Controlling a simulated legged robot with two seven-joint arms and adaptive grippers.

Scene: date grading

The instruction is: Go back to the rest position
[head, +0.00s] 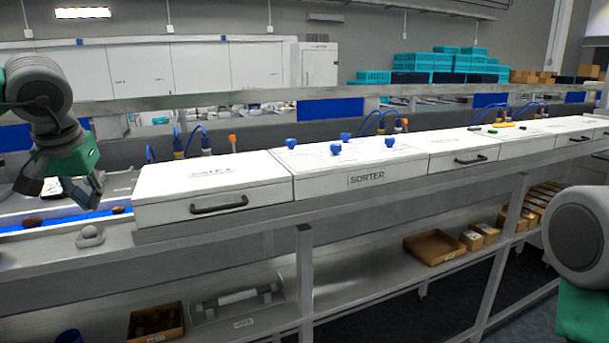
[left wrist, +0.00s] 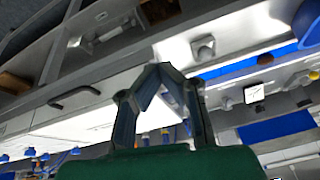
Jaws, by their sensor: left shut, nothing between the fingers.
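My left gripper (head: 88,192) hangs at the left of the head view, above the blue conveyor strip (head: 70,218) and left of the white sorter boxes. In the left wrist view its two dark fingers (left wrist: 158,68) meet at the tips, and nothing is between them. It touches nothing that I can see. My right gripper is out of the picture; only a grey and green part of my right arm (head: 585,240) shows at the right edge.
A white sorter box (head: 350,165) and a handled white box (head: 215,185) line the bench. Dark dates (head: 33,221) lie by the strip. A small grey knob-like object (head: 90,237) stands on the ledge. Below, a shelf holds a cardboard tray (head: 435,247) and a box (head: 155,322).

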